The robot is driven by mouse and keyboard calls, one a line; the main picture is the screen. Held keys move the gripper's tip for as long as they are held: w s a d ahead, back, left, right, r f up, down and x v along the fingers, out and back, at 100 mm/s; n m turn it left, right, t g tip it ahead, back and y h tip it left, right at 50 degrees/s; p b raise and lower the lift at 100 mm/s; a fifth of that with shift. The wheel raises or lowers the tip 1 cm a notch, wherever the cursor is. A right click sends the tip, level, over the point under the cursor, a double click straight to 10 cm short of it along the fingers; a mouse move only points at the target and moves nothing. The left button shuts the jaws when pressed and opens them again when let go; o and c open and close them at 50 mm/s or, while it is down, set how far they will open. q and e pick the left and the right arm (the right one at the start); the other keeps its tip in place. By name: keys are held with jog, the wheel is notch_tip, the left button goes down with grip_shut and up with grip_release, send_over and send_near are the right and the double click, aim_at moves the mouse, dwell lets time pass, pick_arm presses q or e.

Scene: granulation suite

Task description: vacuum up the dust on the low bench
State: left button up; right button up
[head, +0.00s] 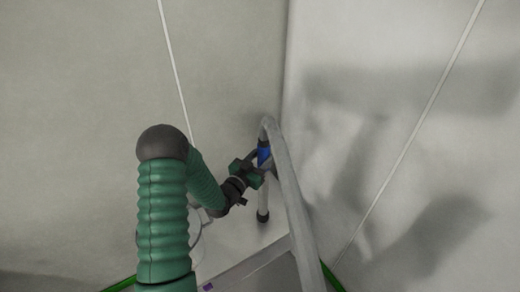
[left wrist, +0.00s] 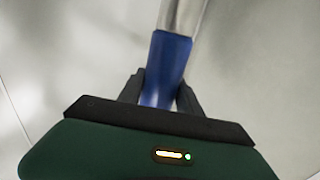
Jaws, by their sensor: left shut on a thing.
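My left gripper (head: 261,164) is shut on the blue grip (head: 264,155) of a vacuum wand. In the left wrist view the blue grip (left wrist: 168,62) sits between the two dark fingers (left wrist: 160,92), with a pale tube running up from it. In the head view the wand hangs nearly upright, its dark lower end (head: 263,216) below the gripper. A grey hose (head: 291,190) arches from the wand's top and runs down to the bottom edge. I cannot make out any dust or clearly identify the low bench. My right gripper is out of view.
Pale walls meet in a corner behind the wand. A grey flat surface (head: 255,272) shows at the bottom, with green strips (head: 331,277) near it and a small purple spot (head: 208,287). A pale rounded object is partly hidden behind my left arm.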

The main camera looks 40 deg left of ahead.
pick_arm(q)
jog(key=shift+s+d, duration=0.25)
jog(key=shift+d, duration=0.4)
jog(key=shift+a, duration=0.1)
jog(key=shift+s+a, duration=0.3)
jog(key=shift+s, duration=0.45)
jog(key=w+a+b, duration=0.2)
jog(key=w+a, duration=0.2)
jog(key=a, duration=0.5)
jog(key=shift+a, duration=0.4)
jog(key=shift+w+r, duration=0.1)
